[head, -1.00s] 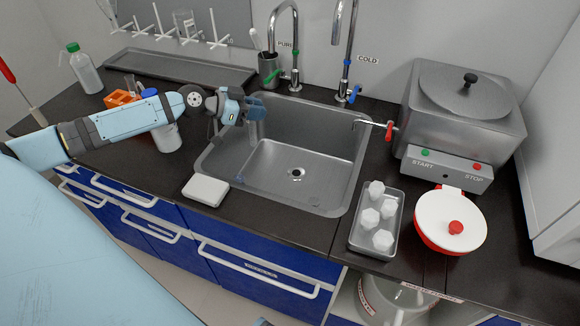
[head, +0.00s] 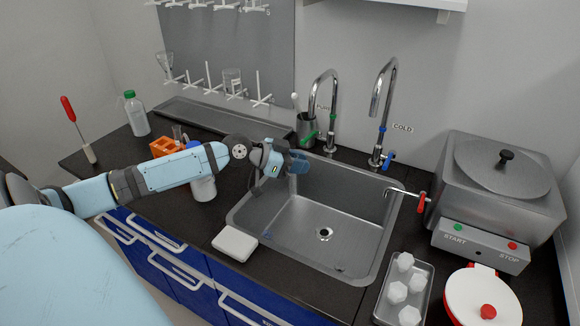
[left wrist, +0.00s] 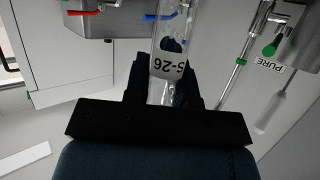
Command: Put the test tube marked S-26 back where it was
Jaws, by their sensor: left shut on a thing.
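My left gripper (head: 299,162) is over the back left part of the sink (head: 325,208). It is shut on a clear glass test tube (head: 292,184), which hangs down into the sink's space. In the left wrist view the tube (left wrist: 170,30) stands between the fingers, and its white label reads S-26. An orange rack (head: 164,147) stands on the counter to the left, partly behind my left arm, with glassware beside it. My right gripper does not show.
A white-bodied bottle (head: 203,187) stands close to my left forearm. A white block (head: 235,243) lies at the sink's front left. Taps (head: 324,88) rise behind the sink. A peg rack (head: 222,60) hangs on the wall above a long grey tray (head: 225,117).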

